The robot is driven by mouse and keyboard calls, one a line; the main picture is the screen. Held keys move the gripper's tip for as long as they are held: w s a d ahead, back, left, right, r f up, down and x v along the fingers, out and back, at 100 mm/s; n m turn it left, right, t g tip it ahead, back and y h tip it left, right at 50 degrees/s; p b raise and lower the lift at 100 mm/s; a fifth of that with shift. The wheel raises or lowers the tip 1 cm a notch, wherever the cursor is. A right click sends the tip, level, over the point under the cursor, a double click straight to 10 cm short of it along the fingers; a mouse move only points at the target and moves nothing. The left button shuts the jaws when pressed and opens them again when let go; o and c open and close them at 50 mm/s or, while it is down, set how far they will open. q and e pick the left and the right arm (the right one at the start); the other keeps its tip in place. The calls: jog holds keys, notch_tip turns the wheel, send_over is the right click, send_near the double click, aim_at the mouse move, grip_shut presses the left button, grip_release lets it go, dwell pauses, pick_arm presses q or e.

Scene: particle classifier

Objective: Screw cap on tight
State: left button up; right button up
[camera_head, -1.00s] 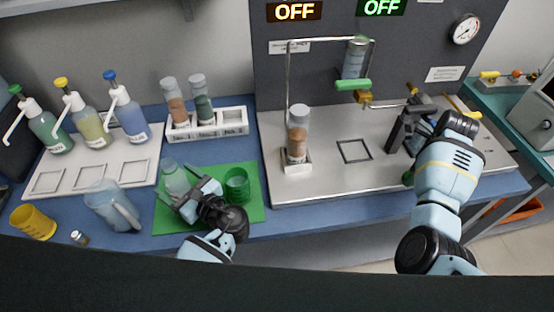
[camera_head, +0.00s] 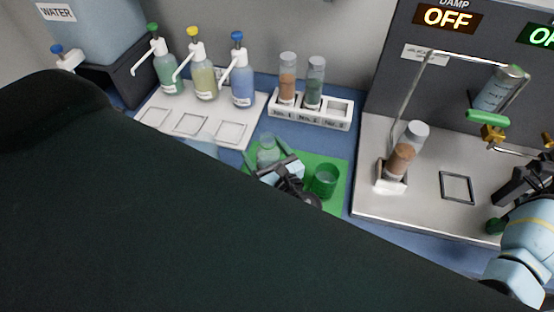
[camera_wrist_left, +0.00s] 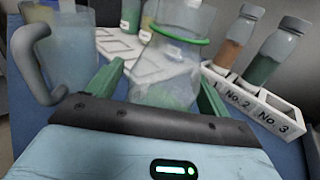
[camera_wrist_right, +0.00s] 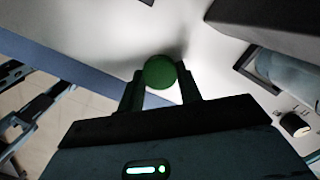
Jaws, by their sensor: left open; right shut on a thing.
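A clear bottle (camera_head: 268,150) stands on the green mat (camera_head: 335,164); in the left wrist view the bottle (camera_wrist_left: 165,75) has a green ring at its upper part. My left gripper (camera_head: 280,170) is open, with its fingers (camera_wrist_left: 158,92) on either side of the bottle; contact cannot be told. My right gripper (camera_wrist_right: 160,85) is shut on a dark green round cap (camera_wrist_right: 160,71) over the metal bench. The cap also shows small in the head view (camera_head: 494,226).
A rack (camera_head: 311,117) holds two filled bottles behind. A tilted brown-filled bottle (camera_head: 401,160) stands in a holder (camera_head: 391,182). Pump bottles stand at the back left. A dark shape hides the lower left.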

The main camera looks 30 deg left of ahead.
pick_arm(q)
jog(key=c, duration=1.2)
jog(key=shift+c, duration=0.5)
jog(key=shift+w+a+r, duration=0.1)
jog(key=shift+r, duration=0.05)
